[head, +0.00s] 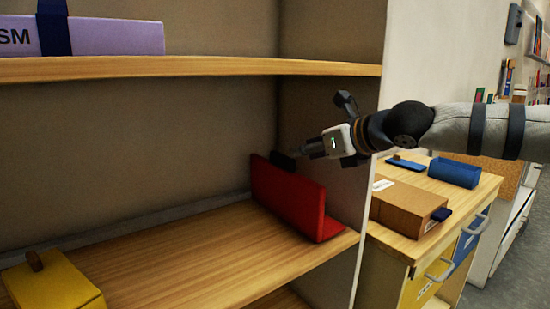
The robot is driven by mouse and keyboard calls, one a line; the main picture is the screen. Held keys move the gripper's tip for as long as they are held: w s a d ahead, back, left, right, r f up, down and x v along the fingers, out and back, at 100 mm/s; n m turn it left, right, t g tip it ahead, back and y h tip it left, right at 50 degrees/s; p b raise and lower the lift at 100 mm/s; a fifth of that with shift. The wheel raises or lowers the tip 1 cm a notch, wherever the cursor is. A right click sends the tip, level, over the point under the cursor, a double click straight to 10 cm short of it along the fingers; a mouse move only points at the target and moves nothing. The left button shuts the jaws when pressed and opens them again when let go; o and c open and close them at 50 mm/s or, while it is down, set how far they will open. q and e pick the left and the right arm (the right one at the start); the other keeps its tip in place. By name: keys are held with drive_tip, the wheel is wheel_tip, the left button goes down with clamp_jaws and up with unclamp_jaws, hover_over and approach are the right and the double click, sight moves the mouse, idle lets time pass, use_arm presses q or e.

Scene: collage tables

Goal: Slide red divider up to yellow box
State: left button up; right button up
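The red divider (287,199) stands upright on the wooden shelf board (195,260), near the shelf's right side wall. It is L-shaped, with a foot at its lower right. The yellow box (54,285) sits at the far left of the same board, partly cut off by the frame, with a brown knob on top. My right gripper (284,160) comes in from the right. Its dark fingertip is at the divider's top back edge; whether it touches cannot be told. The finger opening is not clear. My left gripper is not in view.
The board between divider and yellow box is clear. An upper shelf (200,67) holds a purple box (115,36). Right of the side wall (335,130), a cabinet carries a cardboard box (408,205) and a blue tray (455,172).

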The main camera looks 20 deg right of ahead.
sight(284, 156)
drive_tip(key=shift+w, duration=0.2)
drive_tip(key=shift+w+a+f, duration=0.15)
drive_tip(key=shift+w+f, duration=0.25)
drive_tip(key=shift+w, duration=0.1)
drive_tip(key=shift+w+a+f, duration=0.15)
drive_tip(key=shift+w+f, duration=0.25)
drive_tip(key=shift+w, duration=0.1)
drive_tip(key=b+x, duration=0.1)
drive_tip(key=x, duration=0.5)
drive_tip(key=shift+w+f+b, duration=0.1)
drive_tip(key=shift+f+b, duration=0.2)
drive_tip(key=shift+b, duration=0.05)
drive_tip(key=shift+w+a+r, duration=0.1)
drive_tip(key=shift+w+a, duration=0.05)
drive_tip(key=shift+w, duration=0.25)
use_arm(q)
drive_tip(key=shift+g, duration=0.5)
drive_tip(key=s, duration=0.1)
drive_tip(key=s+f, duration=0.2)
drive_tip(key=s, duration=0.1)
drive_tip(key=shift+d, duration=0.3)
use_arm(e)
drive_tip(key=shift+r, duration=0.2)
drive_tip(key=shift+c, duration=0.3)
clamp_jaws()
